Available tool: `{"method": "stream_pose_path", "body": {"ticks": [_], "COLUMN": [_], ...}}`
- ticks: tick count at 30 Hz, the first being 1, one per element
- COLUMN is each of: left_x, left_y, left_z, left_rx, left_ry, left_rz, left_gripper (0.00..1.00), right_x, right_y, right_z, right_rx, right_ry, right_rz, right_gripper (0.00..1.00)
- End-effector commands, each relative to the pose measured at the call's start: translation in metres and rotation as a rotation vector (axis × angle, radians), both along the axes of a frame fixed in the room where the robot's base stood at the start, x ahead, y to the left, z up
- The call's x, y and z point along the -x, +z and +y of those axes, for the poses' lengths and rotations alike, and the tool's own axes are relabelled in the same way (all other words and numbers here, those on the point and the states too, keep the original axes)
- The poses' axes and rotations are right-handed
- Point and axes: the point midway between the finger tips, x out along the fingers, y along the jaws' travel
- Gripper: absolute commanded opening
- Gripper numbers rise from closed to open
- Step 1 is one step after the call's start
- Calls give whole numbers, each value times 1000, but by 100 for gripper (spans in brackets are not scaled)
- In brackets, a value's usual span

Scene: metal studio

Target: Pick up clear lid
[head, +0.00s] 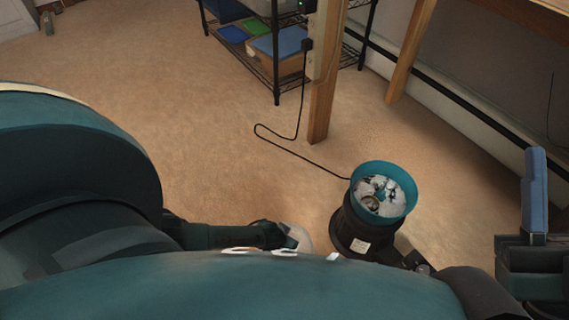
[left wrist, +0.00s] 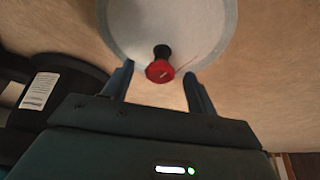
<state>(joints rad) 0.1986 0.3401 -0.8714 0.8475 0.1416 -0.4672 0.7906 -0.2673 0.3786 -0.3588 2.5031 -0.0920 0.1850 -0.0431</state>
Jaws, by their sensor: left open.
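The clear lid (left wrist: 205,30) is a round translucent disc with a red-topped black knob (left wrist: 160,68) at its near side in the left wrist view. In the head view only part of the lid (head: 299,238) shows, low on the floor beside the dark machine. My left gripper (left wrist: 160,73) is open, its two fingers apart on either side of the knob; contact cannot be told. In the head view my left gripper (head: 275,236) is partly hidden by my own body. What seems to be my right gripper (head: 535,195) points upward at the right edge, only partly in view.
A black machine (head: 348,232) with a teal bowl (head: 412,192) holding shiny pieces stands right of the lid. Its black cord (head: 290,150) runs across the floor. A wooden post (head: 326,90) and a wire shelf (head: 270,65) stand behind.

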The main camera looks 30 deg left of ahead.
Motion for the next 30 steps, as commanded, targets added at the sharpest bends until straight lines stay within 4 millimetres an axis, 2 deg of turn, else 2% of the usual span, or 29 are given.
{"method": "stream_pose_path", "body": {"ticks": [2,11,30], "left_x": [-1,-1,-1], "left_y": [-5,-4,-5], "left_z": [-1,-2,-2], "left_rx": [0,0,1], "left_ry": [0,0,0], "left_rz": [-1,0,0], "left_gripper": [58,57,5], "right_x": [2,3,3], "right_y": [3,7,7], "right_z": [0,-1,-1], "right_rx": [4,5,5], "right_ry": [1,1,1], "right_rz": [-41,-58,-57], "right_gripper": [36,36,36]}}
